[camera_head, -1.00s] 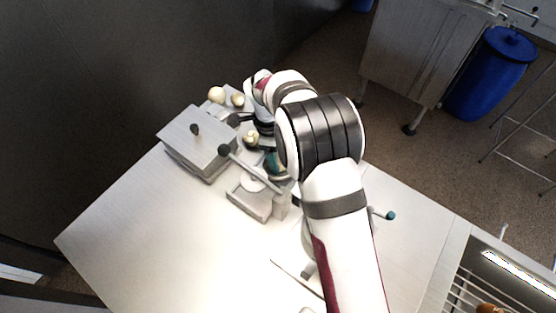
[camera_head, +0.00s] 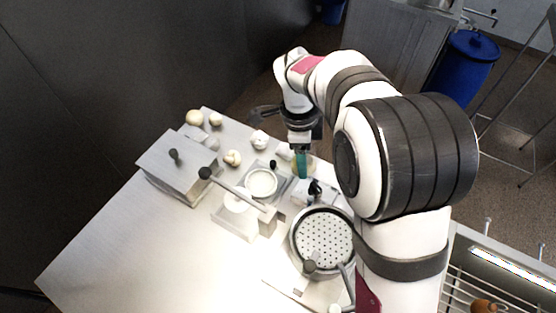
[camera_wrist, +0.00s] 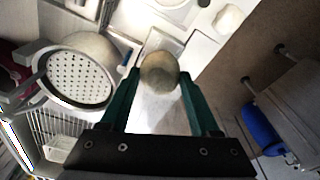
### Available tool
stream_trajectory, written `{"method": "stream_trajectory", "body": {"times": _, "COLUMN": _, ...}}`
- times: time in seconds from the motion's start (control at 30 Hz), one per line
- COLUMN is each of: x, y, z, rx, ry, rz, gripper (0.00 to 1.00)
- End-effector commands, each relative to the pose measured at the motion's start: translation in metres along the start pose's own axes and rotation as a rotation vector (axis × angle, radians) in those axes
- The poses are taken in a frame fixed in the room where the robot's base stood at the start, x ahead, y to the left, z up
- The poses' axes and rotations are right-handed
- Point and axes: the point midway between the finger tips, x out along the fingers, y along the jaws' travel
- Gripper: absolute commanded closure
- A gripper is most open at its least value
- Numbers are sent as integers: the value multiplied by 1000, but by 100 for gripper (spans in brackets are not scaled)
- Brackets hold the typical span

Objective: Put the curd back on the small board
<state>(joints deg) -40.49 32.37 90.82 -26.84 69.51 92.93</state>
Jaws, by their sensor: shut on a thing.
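A round, pale yellowish lump, which looks like the curd (camera_wrist: 160,70), sits between the teal fingers of my gripper (camera_wrist: 160,74) in the wrist view. My gripper (camera_head: 302,172) is shut on it. In the head view the curd (camera_head: 294,167) shows partly behind the fingers, near the back edge of the table. A pale flat surface (camera_wrist: 158,112) lies below my fingers in the wrist view; I cannot tell whether it is the small board.
A perforated round basket (camera_head: 325,238) stands in front of my gripper, with its handle toward the front. A square tray with a round dish (camera_head: 262,182), a lever press (camera_head: 237,222) and a lidded metal box (camera_head: 178,163) are to the left. Several pale lumps (camera_head: 232,158) lie farther back.

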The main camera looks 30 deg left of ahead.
Motion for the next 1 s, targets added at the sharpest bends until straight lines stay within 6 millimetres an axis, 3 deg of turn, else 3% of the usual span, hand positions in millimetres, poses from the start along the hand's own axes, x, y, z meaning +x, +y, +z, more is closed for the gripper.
{"method": "stream_trajectory", "body": {"times": 0.13, "x": -1, "y": -11, "z": -17, "rx": -69, "ry": -3, "rz": -8, "gripper": 100}}
{"method": "stream_trajectory", "body": {"times": 0.43, "x": 21, "y": -72, "z": -51, "rx": -480, "ry": -4, "rz": -59, "gripper": 100}}
{"method": "stream_trajectory", "body": {"times": 0.57, "x": 32, "y": -76, "z": -53, "rx": -523, "ry": -2, "rz": -63, "gripper": 100}}
{"method": "stream_trajectory", "body": {"times": 1.0, "x": 97, "y": -75, "z": -44, "rx": -521, "ry": -2, "rz": -63, "gripper": 100}}
